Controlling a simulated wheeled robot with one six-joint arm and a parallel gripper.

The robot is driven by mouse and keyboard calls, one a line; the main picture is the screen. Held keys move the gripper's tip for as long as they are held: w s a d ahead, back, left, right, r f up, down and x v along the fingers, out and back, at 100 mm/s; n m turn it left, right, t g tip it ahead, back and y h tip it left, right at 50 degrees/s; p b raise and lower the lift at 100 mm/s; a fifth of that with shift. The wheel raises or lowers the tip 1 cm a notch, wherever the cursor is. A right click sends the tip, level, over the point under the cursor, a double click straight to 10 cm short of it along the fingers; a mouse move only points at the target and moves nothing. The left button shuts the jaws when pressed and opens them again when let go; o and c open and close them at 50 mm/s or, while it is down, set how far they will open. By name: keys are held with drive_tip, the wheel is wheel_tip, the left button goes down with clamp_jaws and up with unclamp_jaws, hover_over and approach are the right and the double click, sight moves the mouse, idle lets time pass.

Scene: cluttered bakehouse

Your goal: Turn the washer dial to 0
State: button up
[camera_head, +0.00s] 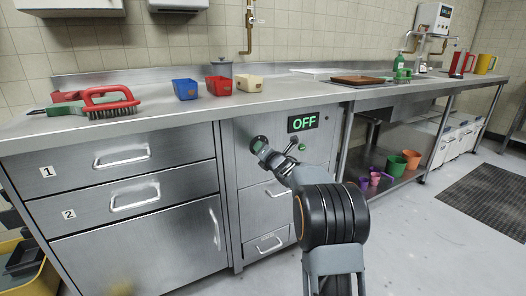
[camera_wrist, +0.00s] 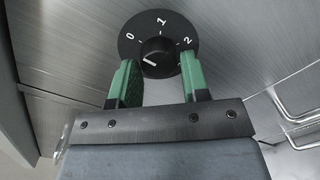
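The washer dial (camera_wrist: 158,48) is a round black plate with white marks 0, 1 and 2 and a raised black knob in its middle. A short white line shows on the knob's lower part; I cannot tell which number it points to. My gripper (camera_wrist: 158,76) is open, its green-padded fingers just below and to either side of the knob, with nothing between them. In the head view my gripper (camera_head: 277,150) is at the steel cabinet front, below a display (camera_head: 303,122) reading OFF in green. The dial is not clearly visible there.
The steel counter (camera_head: 200,107) above holds a red brush (camera_head: 108,102), blue, red and cream containers, and a brown tray (camera_head: 357,79). Drawers with bar handles (camera_head: 122,157) stand left of the dial. Buckets (camera_head: 397,164) stand on a low shelf at right.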

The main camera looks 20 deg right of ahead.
drive_tip(key=o, duration=0.3)
drive_tip(key=s, duration=0.4)
drive_tip(key=s+p, duration=0.1)
drive_tip(key=s, duration=0.4)
drive_tip(key=s+p, duration=0.1)
drive_tip(key=s, duration=0.3)
drive_tip(key=shift+s+d, duration=0.4)
